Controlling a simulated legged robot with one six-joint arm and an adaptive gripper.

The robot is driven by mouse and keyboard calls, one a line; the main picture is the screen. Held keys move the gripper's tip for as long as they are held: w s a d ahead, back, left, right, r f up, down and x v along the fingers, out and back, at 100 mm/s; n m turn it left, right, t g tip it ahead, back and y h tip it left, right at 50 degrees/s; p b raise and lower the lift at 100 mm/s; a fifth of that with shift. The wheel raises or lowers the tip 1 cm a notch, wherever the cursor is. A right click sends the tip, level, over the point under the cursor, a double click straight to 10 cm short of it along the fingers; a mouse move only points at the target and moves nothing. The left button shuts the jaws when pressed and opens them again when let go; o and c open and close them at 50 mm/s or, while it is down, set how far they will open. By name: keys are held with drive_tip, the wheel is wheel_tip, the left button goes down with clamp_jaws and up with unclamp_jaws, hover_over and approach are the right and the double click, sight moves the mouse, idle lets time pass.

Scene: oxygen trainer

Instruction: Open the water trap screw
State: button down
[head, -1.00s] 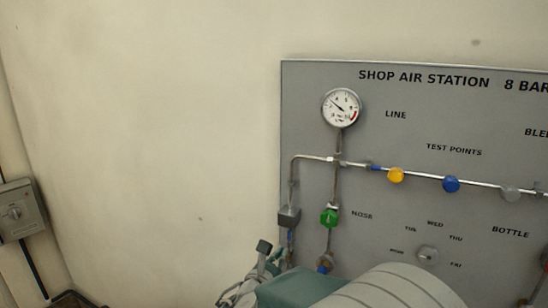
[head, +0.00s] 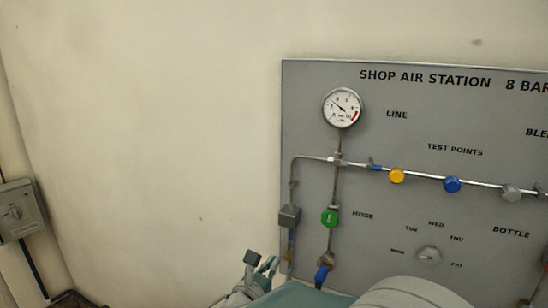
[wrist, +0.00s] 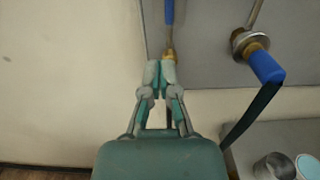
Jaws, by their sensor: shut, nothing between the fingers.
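The likely water trap is the grey block (head: 290,216) on the left pipe of the panel, with a blue part below it. A small brass piece (head: 288,256) sits at its lower end; I take it for the screw. In the wrist view the brass piece (wrist: 170,55) shows under a blue tube, just beyond the fingertips. My gripper (wrist: 160,72) is shut and empty, its tips close below the brass piece; I cannot tell whether they touch it. In the head view my gripper (head: 260,260) is left of the brass piece.
The grey panel (head: 390,240) carries a gauge (head: 342,108), a green knob (head: 330,218) and yellow and blue knobs. A brass fitting with a blue hose end (wrist: 266,66) hangs to the right. Below it stand cans (wrist: 275,166) on a grey surface.

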sight(287, 256)
drive_tip(key=shift+v, duration=0.85)
drive_tip(key=shift+w+d+n, duration=0.55)
drive_tip(key=shift+w+n, duration=0.3)
drive_tip(key=shift+n, duration=0.15)
drive_tip(key=shift+w+d+n, duration=0.5)
drive_tip(key=shift+w+n, duration=0.35)
drive_tip(key=shift+n, duration=0.15)
drive_tip(key=shift+w+d+n, duration=0.55)
drive_tip(key=shift+w+n, duration=0.3)
drive_tip(key=shift+n, duration=0.15)
drive_tip(key=shift+f, duration=0.45)
drive_tip(key=shift+a+f, duration=0.2)
drive_tip(key=shift+a, duration=0.05)
drive_tip(key=shift+w+a+f, duration=0.15)
drive_tip(key=shift+a+f, duration=0.05)
drive_tip(key=shift+a, duration=0.05)
drive_tip(key=shift+f, duration=0.1)
